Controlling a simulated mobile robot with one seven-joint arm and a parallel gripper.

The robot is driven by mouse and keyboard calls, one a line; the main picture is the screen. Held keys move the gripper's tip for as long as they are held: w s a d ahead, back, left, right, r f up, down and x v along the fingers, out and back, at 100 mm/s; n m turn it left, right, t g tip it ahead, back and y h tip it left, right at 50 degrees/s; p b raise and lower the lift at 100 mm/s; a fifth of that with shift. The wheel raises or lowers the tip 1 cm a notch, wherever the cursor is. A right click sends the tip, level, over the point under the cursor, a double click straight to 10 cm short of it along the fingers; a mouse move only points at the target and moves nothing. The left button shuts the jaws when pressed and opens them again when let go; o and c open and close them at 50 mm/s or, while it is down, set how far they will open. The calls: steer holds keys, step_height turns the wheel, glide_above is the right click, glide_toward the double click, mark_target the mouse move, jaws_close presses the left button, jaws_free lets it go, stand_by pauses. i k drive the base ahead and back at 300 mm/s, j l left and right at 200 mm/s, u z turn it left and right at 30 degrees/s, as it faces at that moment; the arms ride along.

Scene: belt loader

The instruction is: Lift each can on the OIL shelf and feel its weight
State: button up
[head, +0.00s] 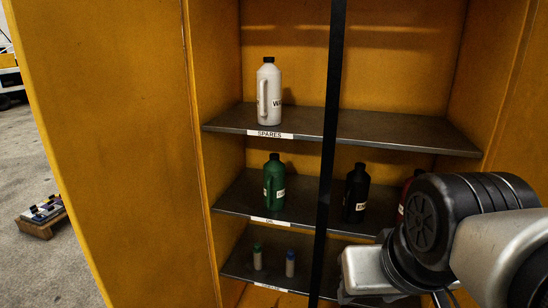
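The middle shelf (235,200) of the yellow cabinet carries a label (271,221) too small to read surely, possibly OIL. A green can (274,185) with a handle and dark cap stands upright on its left. A black can (356,190) stands upright right of the dark vertical bar. A red can (404,193) stands farther right, mostly hidden behind my arm. My arm crosses the lower right in front of the shelves. My gripper's fingers cannot be made out, and I see no can held.
A white can (269,92) stands on the upper shelf (385,130), labelled SPARES. Two small bottles (290,263) stand on the lower shelf (238,262). A dark vertical bar (332,110) crosses the opening. A yellow door (110,120) stands at left.

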mark_target(274, 172)
steer(key=i+j+u, duration=0.3)
steer(key=i, duration=0.25)
steer(key=i+u, duration=0.3)
steer(key=i, duration=0.25)
